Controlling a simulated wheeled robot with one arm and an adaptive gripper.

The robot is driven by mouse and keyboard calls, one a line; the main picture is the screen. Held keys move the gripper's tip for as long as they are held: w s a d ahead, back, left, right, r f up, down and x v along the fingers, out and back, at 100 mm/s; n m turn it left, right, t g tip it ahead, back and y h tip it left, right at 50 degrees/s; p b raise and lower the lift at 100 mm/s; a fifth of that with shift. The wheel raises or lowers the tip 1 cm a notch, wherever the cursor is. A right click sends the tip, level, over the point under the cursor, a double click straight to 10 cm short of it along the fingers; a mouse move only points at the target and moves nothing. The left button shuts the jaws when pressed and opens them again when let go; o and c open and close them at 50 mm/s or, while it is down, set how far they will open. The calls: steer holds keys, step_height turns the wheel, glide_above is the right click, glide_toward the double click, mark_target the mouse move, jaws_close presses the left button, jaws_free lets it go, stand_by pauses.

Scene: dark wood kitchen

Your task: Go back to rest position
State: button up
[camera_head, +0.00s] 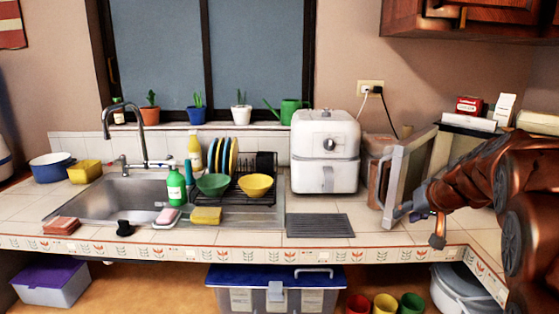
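My copper-coloured arm comes in from the right side over the counter. My gripper (421,226) is at its left end, low over the right part of the counter. Its two fingers look spread apart, with nothing visible between them. One finger is close to the lower edge of an open, grey-framed appliance door (394,180); I cannot tell whether they touch. My arm hides much of the appliance behind the door.
A white air fryer (325,152) stands left of the door, with a dark grey mat (319,225) in front. Further left are the dish rack (262,186) and sink (115,200). Upper cabinets (460,20) hang above my arm. The counter's front middle is mostly clear.

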steer(key=s+a+f+g+p, duration=0.1)
steer(key=s+a+g+p, duration=0.15)
steer(key=s+a, duration=0.55)
steer(key=s+a+f+g+p, duration=0.25)
steer(key=s+a, duration=0.25)
steer(key=s, duration=0.6)
steer(key=s+f+n+g+h+p, duration=0.1)
steer(key=s+g, duration=0.4)
steer(key=s, duration=1.7)
steer(key=shift+s+a+f+n+h+p, duration=0.2)
steer(key=shift+f+n+h+p, duration=0.25)
steer(key=shift+p, duration=0.7)
